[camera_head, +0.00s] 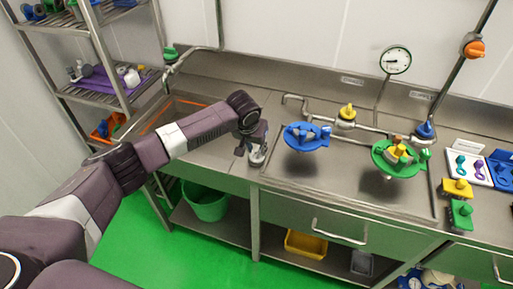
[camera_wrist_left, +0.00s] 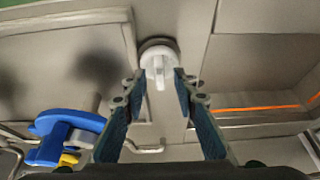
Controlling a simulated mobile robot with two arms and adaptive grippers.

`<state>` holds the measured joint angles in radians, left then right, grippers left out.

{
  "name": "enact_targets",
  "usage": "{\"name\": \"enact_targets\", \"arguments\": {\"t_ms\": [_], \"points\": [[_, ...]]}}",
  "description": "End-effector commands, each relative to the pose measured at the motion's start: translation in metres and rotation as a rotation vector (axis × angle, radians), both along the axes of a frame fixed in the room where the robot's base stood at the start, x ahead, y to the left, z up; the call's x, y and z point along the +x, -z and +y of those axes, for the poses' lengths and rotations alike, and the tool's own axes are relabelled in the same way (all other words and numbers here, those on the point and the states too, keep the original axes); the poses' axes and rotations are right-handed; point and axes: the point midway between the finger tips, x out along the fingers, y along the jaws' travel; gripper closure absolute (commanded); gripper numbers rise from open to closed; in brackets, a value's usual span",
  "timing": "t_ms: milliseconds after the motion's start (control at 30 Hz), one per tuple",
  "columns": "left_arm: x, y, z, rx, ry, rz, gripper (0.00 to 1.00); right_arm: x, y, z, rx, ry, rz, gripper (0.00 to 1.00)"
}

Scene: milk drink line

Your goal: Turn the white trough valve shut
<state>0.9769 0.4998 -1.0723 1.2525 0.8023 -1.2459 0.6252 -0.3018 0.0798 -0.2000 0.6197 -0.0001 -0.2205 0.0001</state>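The white trough valve (camera_wrist_left: 160,67) is a round white knob with a raised ridge on a dark ring, in the upper middle of the left wrist view. Its ridge runs roughly up and down in that picture. In the head view the white valve (camera_head: 257,157) shows at the counter's front edge, partly covered by my gripper. My left gripper (camera_wrist_left: 160,84) is open, with one fingertip on each side of the knob. I cannot tell whether the fingers touch it. My right gripper is in neither view.
The blue wheel (camera_wrist_left: 62,135) also shows in the wrist view. The steel counter (camera_head: 330,185) is bare in front. A green bucket (camera_head: 205,205) stands below.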

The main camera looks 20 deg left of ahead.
Motion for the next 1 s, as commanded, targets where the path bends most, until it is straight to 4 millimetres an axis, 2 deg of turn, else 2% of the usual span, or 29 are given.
{"name": "enact_targets", "arguments": {"t_ms": [133,400,667,1000], "points": [[0.0022,0.0067,-0.0006,0.000,0.001,0.001,0.73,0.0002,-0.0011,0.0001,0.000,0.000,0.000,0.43],[0.0027,0.0078,-0.0005,0.001,0.002,-0.001,0.73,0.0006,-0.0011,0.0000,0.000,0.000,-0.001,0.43],[0.0026,0.0075,-0.0004,0.000,0.001,0.000,1.00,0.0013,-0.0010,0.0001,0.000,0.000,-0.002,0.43],[0.0026,0.0071,-0.0001,-0.001,0.017,0.000,1.00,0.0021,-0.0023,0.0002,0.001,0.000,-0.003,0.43]]}}
